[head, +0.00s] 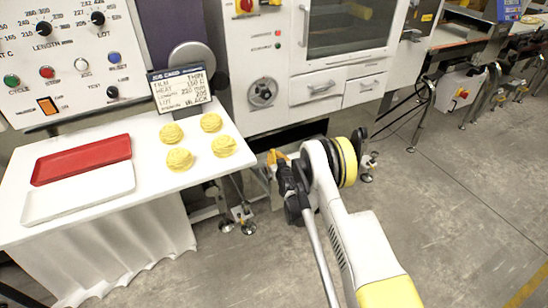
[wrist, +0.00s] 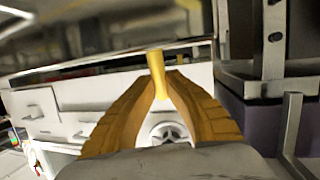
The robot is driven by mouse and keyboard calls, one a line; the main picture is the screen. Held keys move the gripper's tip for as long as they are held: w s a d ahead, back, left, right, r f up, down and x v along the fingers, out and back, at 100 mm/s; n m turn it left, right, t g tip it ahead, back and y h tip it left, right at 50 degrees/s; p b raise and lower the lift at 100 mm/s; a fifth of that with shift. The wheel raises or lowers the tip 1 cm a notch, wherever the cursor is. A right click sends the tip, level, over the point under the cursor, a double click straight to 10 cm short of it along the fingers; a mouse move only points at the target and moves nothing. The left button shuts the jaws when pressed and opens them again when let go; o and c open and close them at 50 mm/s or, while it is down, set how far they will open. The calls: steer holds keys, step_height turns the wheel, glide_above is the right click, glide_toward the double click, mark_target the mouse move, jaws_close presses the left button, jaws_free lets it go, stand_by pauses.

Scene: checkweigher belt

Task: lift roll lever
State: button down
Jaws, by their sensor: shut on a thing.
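The roll lever shows as a short yellow bar (wrist: 156,63) in the middle of the wrist view. My gripper (wrist: 159,88) has its two ribbed orange fingers closed on it from both sides, and the lever's upper end sticks up between the fingertips. In the head view my gripper (head: 277,157) is small, just right of the white table's edge and below the machine cabinet. The lever cannot be told apart from the orange fingers there.
A white table (head: 100,205) at left holds a red tray (head: 82,158), a white tray (head: 78,192) and several yellow nests (head: 179,159). A job card (head: 182,89) stands behind them. A white machine cabinet (head: 283,100) stands behind my gripper. Open floor (head: 450,190) lies to the right.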

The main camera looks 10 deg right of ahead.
steer(key=shift+d, duration=0.1)
steer(key=c, duration=1.3)
jaws_free()
steer(key=shift+c, duration=0.2)
step_height(320, 180, up, 10)
